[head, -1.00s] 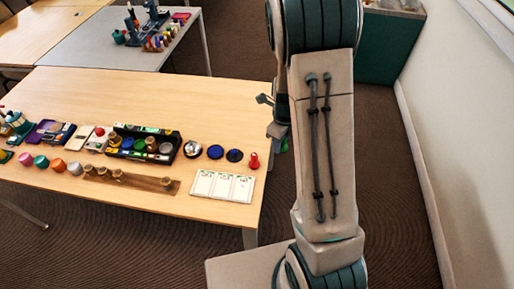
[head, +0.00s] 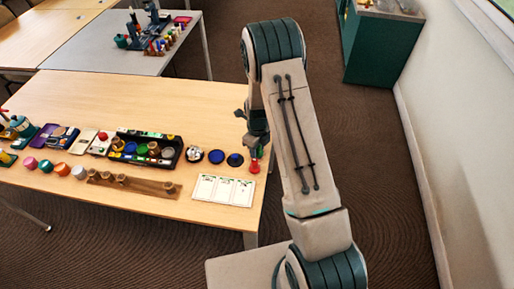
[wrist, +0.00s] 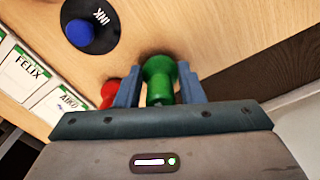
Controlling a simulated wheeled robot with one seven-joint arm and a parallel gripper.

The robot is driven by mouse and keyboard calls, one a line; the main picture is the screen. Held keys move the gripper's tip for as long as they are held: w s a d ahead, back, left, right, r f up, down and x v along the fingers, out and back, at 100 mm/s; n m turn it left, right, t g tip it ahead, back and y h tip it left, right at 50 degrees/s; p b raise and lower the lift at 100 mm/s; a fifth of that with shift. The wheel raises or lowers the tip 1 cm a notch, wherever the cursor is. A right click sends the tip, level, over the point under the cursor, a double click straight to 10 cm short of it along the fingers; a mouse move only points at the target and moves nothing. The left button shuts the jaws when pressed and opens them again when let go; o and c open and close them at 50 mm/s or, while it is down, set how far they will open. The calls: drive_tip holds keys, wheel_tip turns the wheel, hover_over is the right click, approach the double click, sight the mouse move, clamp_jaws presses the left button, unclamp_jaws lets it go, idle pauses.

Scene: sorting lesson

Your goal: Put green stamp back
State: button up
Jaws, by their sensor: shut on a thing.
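The green stamp (wrist: 159,78) is upright between the two fingers of my gripper (wrist: 158,90) in the wrist view. The gripper is shut on it, over the wooden table; I cannot tell whether the stamp's base touches the table. In the head view my gripper (head: 257,142) is at the table's right edge, just behind a red stamp (head: 254,166), and the green stamp is mostly hidden. The red stamp also shows beside the left finger in the wrist view (wrist: 108,94). A wooden rack (head: 140,185) with several stamps lies near the table's front edge.
Name cards (head: 222,189) lie in front. A black tray (head: 175,142) with coloured items stands further left. The back of the table is clear.

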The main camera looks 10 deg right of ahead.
drive_tip(key=shift+f, duration=0.15)
drive_tip(key=shift+f, duration=0.25)
drive_tip(key=o, duration=0.8)
drive_tip(key=shift+r, duration=0.1)
